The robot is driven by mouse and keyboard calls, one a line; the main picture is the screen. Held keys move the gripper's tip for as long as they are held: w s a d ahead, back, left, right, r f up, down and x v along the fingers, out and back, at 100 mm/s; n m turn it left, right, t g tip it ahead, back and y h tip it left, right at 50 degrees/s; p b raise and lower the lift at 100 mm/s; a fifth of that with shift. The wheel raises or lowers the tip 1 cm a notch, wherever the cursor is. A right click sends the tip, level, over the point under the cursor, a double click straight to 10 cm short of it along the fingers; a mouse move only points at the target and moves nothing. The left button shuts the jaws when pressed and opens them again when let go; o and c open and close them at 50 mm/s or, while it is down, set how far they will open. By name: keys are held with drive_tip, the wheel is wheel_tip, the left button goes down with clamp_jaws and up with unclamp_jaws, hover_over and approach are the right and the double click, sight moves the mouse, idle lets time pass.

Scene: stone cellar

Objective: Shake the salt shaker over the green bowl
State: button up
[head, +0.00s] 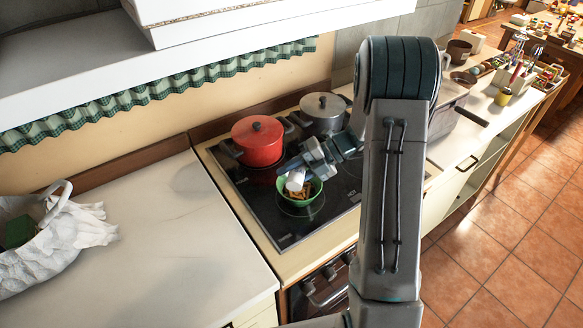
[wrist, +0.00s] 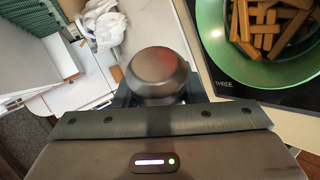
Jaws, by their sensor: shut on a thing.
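The green bowl (head: 313,199) stands on the black hob and holds brown stick-shaped pieces like fries. It also fills the upper right of the wrist view (wrist: 214,40). My gripper (head: 290,170) is shut on the salt shaker (head: 296,182), whose body looks white in the head view. In the head view the shaker appears in front of the bowl's left part. In the wrist view the shaker's dark metallic round end (wrist: 157,70) faces the camera, left of the bowl. The fingers are mostly hidden behind it.
A red pot (head: 257,142) and a grey lidded pot (head: 323,113) stand on the hob (head: 262,209) behind the bowl. A pale worktop (head: 140,220) lies clear to the left, with a white bag (head: 60,245) at its far left. A white shelf (head: 110,75) overhangs it.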

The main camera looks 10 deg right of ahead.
drive_tip(key=shift+r+m+g+p, duration=0.15)
drive_tip(key=shift+m+g+p, duration=0.15)
drive_tip(key=shift+p, duration=0.85)
drive_tip(key=shift+y, duration=0.4)
drive_tip(key=shift+f+m+g+y, duration=0.3)
drive_tip(key=shift+m+g+y, duration=0.1)
drive_tip(key=shift+m+g, duration=0.35)
drive_tip(key=shift+r+m+g+y, duration=0.1)
drive_tip(key=shift+m+g+y, duration=0.4)
drive_tip(key=shift+m, duration=0.15)
drive_tip(key=shift+r, duration=0.1)
drive_tip(key=shift+r, duration=1.35)
drive_tip(key=shift+f, duration=1.5)
